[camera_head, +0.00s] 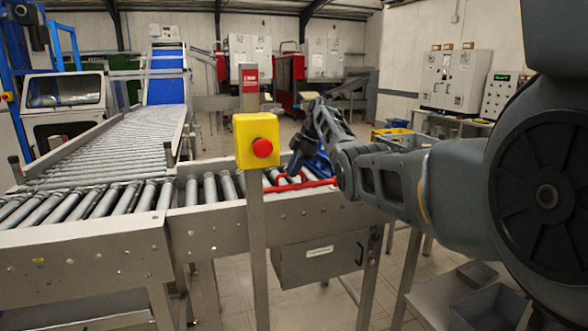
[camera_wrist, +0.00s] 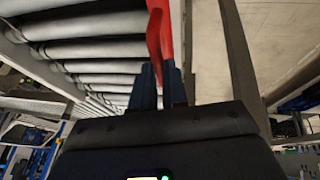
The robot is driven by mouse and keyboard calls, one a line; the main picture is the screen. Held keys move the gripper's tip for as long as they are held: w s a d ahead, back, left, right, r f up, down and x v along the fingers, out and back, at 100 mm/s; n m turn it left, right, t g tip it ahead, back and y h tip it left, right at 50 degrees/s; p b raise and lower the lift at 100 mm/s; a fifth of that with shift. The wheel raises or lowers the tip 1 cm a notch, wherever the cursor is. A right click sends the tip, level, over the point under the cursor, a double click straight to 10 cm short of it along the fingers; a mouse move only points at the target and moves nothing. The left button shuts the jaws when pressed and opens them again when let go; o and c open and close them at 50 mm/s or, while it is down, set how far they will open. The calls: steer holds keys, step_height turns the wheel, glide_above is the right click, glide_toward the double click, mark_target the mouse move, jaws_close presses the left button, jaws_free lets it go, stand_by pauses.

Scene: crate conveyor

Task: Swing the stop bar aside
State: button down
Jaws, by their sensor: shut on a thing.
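The red stop bar (camera_head: 310,185) lies low across the rollers at the right end of the conveyor in the head view. In the wrist view the red bar (camera_wrist: 158,30) comes down from the top edge to between my fingers. My gripper (camera_wrist: 160,72) is shut on it there. In the head view my gripper (camera_head: 294,172) reaches down to the bar from above. The post and yellow box hide part of the bar's left side, and the fingertips are small and dark there.
A yellow box with a red button (camera_head: 257,141) stands on a post (camera_head: 258,270) before the conveyor. The roller conveyor (camera_head: 90,200) runs left and back. A grey box (camera_head: 320,258) hangs under the conveyor frame. Grey bins (camera_head: 492,305) stand at the lower right.

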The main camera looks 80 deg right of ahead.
steer(key=shift+a, duration=0.15)
steer(key=c, duration=1.1)
jaws_free()
steer(key=shift+s, duration=0.1)
steer(key=shift+c, duration=0.2)
steer(key=b+v, duration=0.1)
steer(key=v, duration=0.6)
steer(key=shift+r, duration=0.4)
steer(key=shift+s, duration=0.15)
